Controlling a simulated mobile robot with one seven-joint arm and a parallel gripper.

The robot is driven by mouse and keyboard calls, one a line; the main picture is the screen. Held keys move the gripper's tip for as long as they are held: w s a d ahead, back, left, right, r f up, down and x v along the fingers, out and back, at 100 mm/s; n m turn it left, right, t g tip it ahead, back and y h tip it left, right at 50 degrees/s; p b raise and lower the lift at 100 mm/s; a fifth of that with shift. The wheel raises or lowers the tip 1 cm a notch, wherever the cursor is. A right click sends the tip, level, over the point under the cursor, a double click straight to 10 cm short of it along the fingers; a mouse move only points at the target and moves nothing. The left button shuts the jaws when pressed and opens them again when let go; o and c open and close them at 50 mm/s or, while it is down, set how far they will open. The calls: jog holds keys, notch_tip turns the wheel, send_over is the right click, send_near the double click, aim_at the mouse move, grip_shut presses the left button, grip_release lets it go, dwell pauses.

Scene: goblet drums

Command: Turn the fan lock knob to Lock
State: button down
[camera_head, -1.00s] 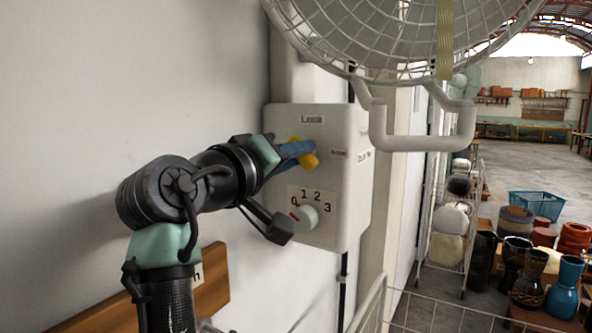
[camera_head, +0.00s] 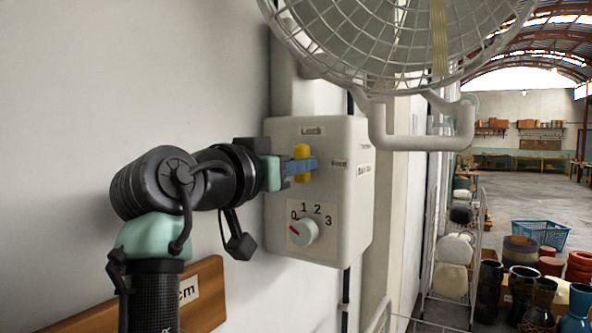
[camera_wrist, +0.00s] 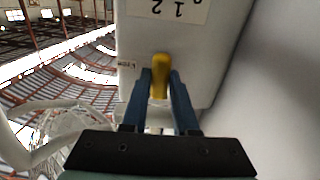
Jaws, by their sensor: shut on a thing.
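The yellow fan lock knob (camera_head: 301,162) sits on the upper front of the white control box (camera_head: 345,215), below the "Lock" label (camera_head: 311,131). In the head view the knob stands about upright, its top toward that label. My gripper (camera_head: 306,166) reaches in from the left with its blue fingers on either side of the knob, shut on it. In the wrist view the yellow knob (camera_wrist: 160,72) shows between the two blue fingers (camera_wrist: 160,78). The fingers hide part of the knob in the head view.
A numbered dial (camera_head: 303,231) sits lower on the box, close under my gripper. A white caged fan (camera_head: 375,40) and its bent bracket (camera_head: 420,140) are above and to the right. A wooden board (camera_head: 190,295) is on the wall at lower left.

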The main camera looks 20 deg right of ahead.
jog(key=shift+f, duration=0.1)
dwell(0.3)
jog(key=c, duration=0.7)
grip_release()
jog(key=shift+b+v, duration=2.7)
jog(key=shift+v, duration=3.8)
